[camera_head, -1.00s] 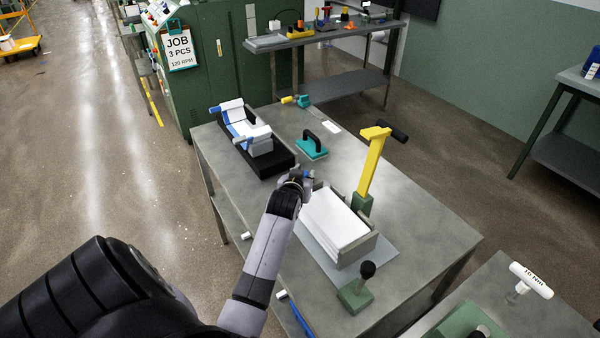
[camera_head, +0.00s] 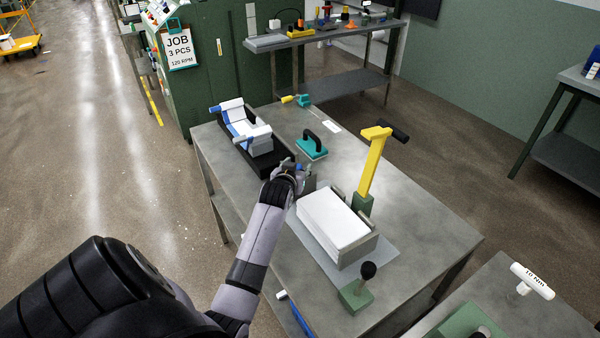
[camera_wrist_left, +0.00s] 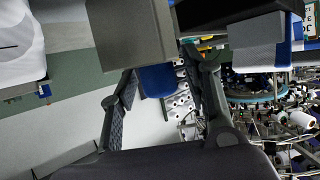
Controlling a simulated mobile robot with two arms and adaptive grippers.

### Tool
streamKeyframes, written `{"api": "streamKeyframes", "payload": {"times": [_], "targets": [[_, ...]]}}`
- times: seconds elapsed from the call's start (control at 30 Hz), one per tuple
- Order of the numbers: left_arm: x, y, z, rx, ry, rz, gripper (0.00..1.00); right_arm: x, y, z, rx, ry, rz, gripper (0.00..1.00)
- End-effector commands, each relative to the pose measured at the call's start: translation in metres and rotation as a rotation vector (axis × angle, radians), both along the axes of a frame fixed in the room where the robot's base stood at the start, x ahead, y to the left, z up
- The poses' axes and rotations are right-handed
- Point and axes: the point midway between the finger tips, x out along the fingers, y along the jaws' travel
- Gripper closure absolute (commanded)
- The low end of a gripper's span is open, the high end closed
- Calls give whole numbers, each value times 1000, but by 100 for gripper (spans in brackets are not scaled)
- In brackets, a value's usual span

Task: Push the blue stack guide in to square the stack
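The white stack (camera_head: 335,218) lies in a grey holder (camera_head: 355,252) on the metal table. My left gripper (camera_head: 300,174) is at the holder's far left end, beside the stack. A small blue piece, seemingly the blue stack guide (camera_head: 299,167), shows at the gripper. In the left wrist view a blue block (camera_wrist_left: 157,80) is between the spread fingertips of my left gripper (camera_wrist_left: 160,68), beside a grey block (camera_wrist_left: 130,35). A gap shows at the right finger; contact at the left finger is unclear. My right gripper is not in view.
A yellow lever (camera_head: 372,165) stands behind the stack, and a green base with a black knob (camera_head: 367,270) is in front. A teal handled block (camera_head: 312,150) and a black tray (camera_head: 270,164) with white material are near the gripper.

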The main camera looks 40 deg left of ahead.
Motion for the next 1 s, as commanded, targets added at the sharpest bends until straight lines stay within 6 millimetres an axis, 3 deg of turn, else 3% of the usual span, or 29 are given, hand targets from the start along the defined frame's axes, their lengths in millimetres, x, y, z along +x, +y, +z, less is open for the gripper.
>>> {"api": "streamKeyframes", "payload": {"times": [0.27,0.8,1.0], "targets": [[0,0,1,0,-1,0,54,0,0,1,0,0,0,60],[-40,-23,23,-1,-1,-1,54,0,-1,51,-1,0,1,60],[-48,-27,25,0,-1,0,54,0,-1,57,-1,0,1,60]]}}
